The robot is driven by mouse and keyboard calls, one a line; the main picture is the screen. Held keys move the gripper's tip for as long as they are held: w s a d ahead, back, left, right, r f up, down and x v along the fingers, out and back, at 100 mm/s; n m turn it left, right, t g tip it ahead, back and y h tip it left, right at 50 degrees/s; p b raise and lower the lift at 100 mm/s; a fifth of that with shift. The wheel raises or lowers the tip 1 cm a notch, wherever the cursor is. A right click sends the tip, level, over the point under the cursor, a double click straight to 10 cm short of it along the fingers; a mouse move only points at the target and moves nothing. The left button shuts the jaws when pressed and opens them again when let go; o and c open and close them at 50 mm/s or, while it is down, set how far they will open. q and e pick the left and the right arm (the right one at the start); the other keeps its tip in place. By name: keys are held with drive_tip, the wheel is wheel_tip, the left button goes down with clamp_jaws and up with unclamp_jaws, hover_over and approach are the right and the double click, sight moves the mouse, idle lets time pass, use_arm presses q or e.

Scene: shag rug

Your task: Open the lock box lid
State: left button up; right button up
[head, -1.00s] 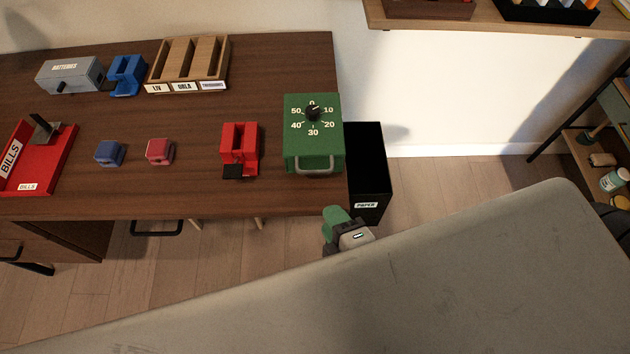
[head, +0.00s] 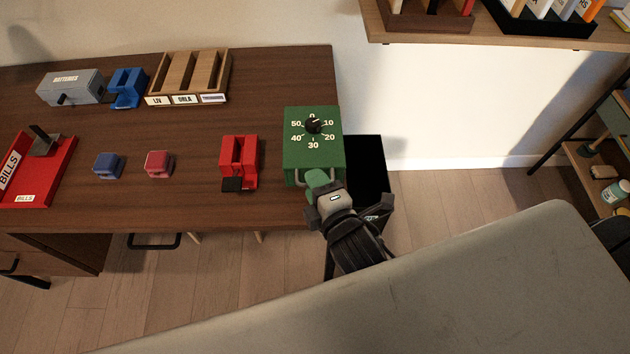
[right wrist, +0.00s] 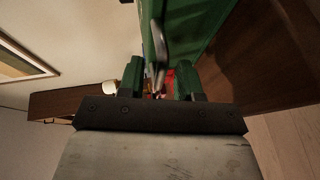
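The lock box (head: 300,150) is a green box with a black dial (head: 313,124) numbered in tens on top. It stands at the right end of the brown desk with its lid closed. A grey handle (head: 300,178) is on its front. My right gripper (head: 317,180) is at the front of the box, its green fingertip covering the handle's right part. In the right wrist view the fingers (right wrist: 158,84) are apart, and the handle (right wrist: 159,45) appears ahead, between them. I cannot tell whether they touch it. My left gripper is not in view.
A black paper bin (head: 368,160) stands right of the desk, close to my right wrist. A red stapler-like holder (head: 240,155) is left of the box. Red and blue blocks, a red bills tray (head: 50,185) and a wooden sorter (head: 188,75) lie further left on the desk (head: 190,120).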

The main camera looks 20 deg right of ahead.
drive_tip(key=shift+w, duration=0.35)
clamp_jaws()
drive_tip(key=shift+f, duration=0.1)
